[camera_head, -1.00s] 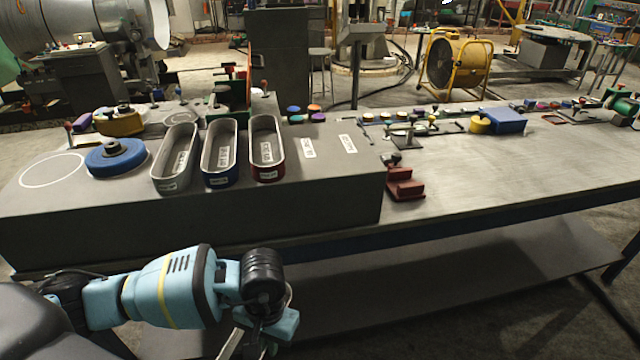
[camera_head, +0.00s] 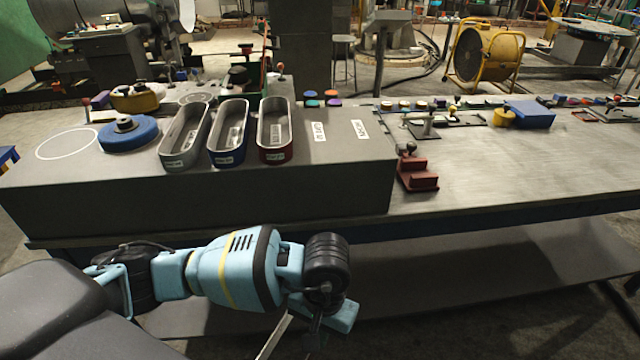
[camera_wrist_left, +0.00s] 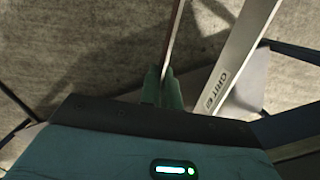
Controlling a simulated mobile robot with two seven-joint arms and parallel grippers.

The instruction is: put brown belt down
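My left gripper (camera_wrist_left: 163,88) is shut on the thin brown edge of a belt (camera_wrist_left: 171,40) in the left wrist view. A pale band with printed "GRIT" lettering (camera_wrist_left: 236,62) runs beside it, seemingly another part of the same loop. In the head view my left arm reaches in low, in front of the bench, and a pale strip of the belt (camera_head: 274,338) hangs by the gripper (camera_head: 316,335). The rest of the belt is hidden or out of frame. My right gripper is not in view.
A grey raised block carries oval trays with grey (camera_head: 185,135), blue (camera_head: 229,132) and red (camera_head: 274,130) outsides. A blue disc (camera_head: 128,134) and a white circle outline (camera_head: 66,143) are left of them. Red stepped blocks (camera_head: 418,174) stand right. The right bench top (camera_head: 520,155) has bare room.

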